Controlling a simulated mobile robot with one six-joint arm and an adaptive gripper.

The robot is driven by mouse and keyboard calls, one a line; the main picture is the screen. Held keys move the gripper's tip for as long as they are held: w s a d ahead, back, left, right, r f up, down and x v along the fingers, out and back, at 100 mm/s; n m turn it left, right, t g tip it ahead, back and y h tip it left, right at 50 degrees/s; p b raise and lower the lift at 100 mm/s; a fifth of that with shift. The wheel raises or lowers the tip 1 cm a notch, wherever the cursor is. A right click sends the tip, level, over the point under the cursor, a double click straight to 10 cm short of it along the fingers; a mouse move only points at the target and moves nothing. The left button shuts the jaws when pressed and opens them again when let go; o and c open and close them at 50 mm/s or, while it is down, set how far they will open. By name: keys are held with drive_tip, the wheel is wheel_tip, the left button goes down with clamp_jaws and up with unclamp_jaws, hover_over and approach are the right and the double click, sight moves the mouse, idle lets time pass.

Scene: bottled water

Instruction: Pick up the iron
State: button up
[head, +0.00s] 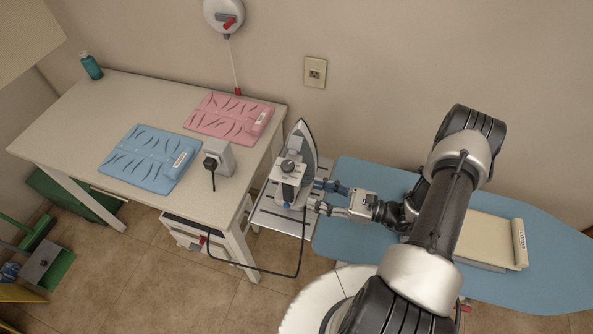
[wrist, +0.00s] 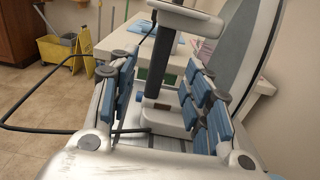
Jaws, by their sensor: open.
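The iron (head: 305,150) stands upright on its heel on a metal rest (head: 270,213) at the left end of the blue ironing board. Its grey soleplate faces right in the head view. In the wrist view the iron (wrist: 246,45) fills the top and right, and its dark handle rises between my fingers. My gripper (head: 314,195) is open just right of the iron, low down, with its fingers pointing at it. In the wrist view my gripper (wrist: 163,75) has blue-padded fingers on both sides of the handle, with gaps visible. Contact with the iron is not clear.
A white table (head: 75,125) at the left bears blue (head: 140,170) and pink (head: 215,112) folded garments and a socket box (head: 218,153). A dark cord (head: 255,268) loops below the rest. A folded cream cloth (head: 485,240) lies on the ironing board (head: 560,270).

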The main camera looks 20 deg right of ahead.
sight(293, 187)
drive_tip(key=b+x, duration=0.1)
drive_tip(key=x, duration=0.8)
drive_tip(key=shift+w+a, duration=0.25)
drive_tip(key=shift+r, duration=0.1)
drive_tip(key=shift+c, duration=0.6)
clamp_jaws()
drive_tip(key=shift+d+r, duration=0.1)
